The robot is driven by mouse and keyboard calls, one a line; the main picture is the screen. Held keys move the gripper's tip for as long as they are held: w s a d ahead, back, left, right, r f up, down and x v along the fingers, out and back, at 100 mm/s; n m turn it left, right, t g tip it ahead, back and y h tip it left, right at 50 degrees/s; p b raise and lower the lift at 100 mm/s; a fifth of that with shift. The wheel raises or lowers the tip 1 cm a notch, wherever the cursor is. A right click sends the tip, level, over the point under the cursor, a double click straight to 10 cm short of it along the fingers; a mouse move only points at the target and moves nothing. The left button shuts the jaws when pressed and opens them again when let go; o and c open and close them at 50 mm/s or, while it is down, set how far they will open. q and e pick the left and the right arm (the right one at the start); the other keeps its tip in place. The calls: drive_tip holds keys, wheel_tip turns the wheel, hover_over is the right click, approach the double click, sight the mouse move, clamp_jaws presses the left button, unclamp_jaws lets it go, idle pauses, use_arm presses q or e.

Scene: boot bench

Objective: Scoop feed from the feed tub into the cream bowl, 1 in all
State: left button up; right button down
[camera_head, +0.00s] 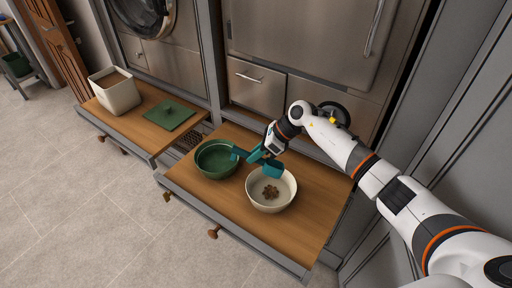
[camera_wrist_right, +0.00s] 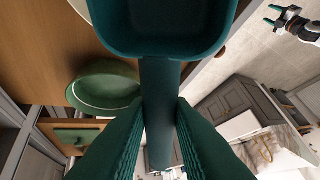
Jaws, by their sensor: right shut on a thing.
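My right gripper (camera_head: 259,153) is shut on the handle of a teal scoop (camera_head: 273,169); the handle also shows between its fingers in the wrist view (camera_wrist_right: 159,110). The scoop's cup hangs over the back edge of the cream bowl (camera_head: 257,202). A small heap of brown feed (camera_head: 270,192) lies in that bowl. My left gripper (camera_wrist_right: 274,14) shows far off in the wrist view, open and empty.
A green bowl (camera_head: 204,174) stands left of the cream bowl on the wooden top (camera_head: 232,211). A green lid (camera_head: 168,114) lies flat beside the tub. A gap with a dark grate separates the two wooden tops. Steel cabinet fronts (camera_head: 300,40) rise behind. The floor in front is clear.

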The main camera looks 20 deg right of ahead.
drive_tip(key=shift+s+a+r+t+h+p, duration=0.1)
drive_tip(key=shift+s+r+t+h+p, duration=0.15)
drive_tip(key=shift+p, duration=0.25)
drive_tip(key=shift+r+t+h+p, duration=0.15)
drive_tip(key=shift+r+p, duration=0.15)
drive_tip(key=shift+p, duration=0.15)
drive_tip(key=p, duration=0.1)
drive_tip(key=t+p, duration=0.1)
drive_tip(key=shift+s+a+r+t+h+p, duration=0.1)
drive_tip(key=shift+s+r+t+h+p, duration=0.1)
drive_tip(key=shift+r+t+h+p, duration=0.15)
drive_tip(key=shift+s+a+r+t+h+p, duration=0.1)
drive_tip(key=shift+s+r+t+h+p, duration=0.1)
drive_tip(key=shift+t+h+p, duration=0.35)
use_arm(q)
wheel_tip(320, 180, up, 7)
drive_tip(key=s, duration=0.1)
drive_tip(key=shift+d, duration=0.1)
